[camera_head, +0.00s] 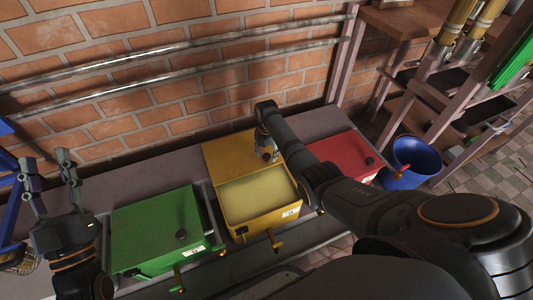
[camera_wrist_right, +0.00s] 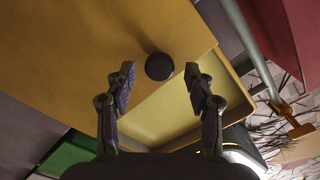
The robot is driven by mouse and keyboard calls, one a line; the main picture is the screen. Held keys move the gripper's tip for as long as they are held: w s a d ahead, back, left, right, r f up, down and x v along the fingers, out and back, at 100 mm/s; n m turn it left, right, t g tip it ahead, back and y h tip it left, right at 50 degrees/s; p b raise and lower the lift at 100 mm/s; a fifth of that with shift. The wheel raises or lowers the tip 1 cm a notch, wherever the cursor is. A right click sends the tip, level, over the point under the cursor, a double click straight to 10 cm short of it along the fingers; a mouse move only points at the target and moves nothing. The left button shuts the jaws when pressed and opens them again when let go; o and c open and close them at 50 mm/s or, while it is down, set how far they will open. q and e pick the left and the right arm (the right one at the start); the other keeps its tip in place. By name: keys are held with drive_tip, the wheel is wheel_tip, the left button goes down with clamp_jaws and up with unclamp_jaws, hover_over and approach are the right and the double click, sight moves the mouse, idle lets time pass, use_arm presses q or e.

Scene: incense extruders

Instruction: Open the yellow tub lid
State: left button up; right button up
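The yellow tub (camera_head: 268,226) stands in the middle of the row, and its front part is uncovered, showing a pale yellow inside (camera_head: 258,194). Its yellow lid (camera_head: 225,153) is at the back, towards the brick wall; its exact tilt is unclear. In the right wrist view the lid (camera_wrist_right: 75,40) fills the upper left, with a dark round knob (camera_wrist_right: 159,67) near its edge. My right gripper (camera_wrist_right: 160,82) is open, its fingers either side of the knob with visible gaps. It also shows over the lid in the head view (camera_head: 266,152). My left gripper (camera_head: 49,168) is open and empty at far left.
A closed green tub (camera_head: 155,222) is left of the yellow one, and a closed red tub (camera_head: 345,155) is right, partly behind my right arm. A blue bucket (camera_head: 410,165) and wooden shelving (camera_head: 415,105) stand further right. Metal pipes (camera_head: 150,58) run along the brick wall.

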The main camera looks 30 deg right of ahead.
wheel_tip(320, 180, up, 12)
idle(0.6)
